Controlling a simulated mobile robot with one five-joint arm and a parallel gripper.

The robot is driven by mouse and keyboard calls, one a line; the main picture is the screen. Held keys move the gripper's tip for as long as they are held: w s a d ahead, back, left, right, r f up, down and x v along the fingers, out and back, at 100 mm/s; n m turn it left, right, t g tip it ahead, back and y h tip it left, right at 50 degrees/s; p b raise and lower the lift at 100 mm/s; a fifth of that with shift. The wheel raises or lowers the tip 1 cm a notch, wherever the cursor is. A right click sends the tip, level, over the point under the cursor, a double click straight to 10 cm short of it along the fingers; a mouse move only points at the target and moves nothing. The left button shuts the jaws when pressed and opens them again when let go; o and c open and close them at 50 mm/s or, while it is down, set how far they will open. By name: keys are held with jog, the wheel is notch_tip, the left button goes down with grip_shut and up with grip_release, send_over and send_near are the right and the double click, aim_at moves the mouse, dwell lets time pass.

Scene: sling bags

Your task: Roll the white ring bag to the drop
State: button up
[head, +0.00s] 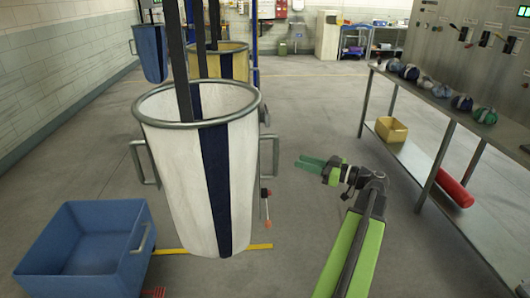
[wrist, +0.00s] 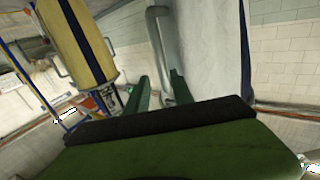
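The white ring bag (head: 178,180) hangs upright in the centre-left of the head view, with a grey metal rim, a navy stripe and a grey handle on each side. My gripper (head: 300,162) is to the right of the bag, its green fingers pointing left at the right handle (head: 275,155), with a gap between. In the wrist view my gripper (wrist: 160,76) is open, its fingers apart and empty. The grey handle (wrist: 161,45) stands just beyond the fingertips, in line with the gap, and the white bag cloth (wrist: 212,50) is to its right. I cannot identify the drop.
A yellow bag (head: 233,64) and a blue bag (head: 150,52) hang behind. A blue bin (head: 55,262) stands at front left, by a yellow floor strip (head: 261,247). A workbench (head: 412,92) runs along the right.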

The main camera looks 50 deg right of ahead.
jog(key=x, duration=1.4)
jog(key=shift+c, duration=0.4)
grip_shut()
dwell(0.3)
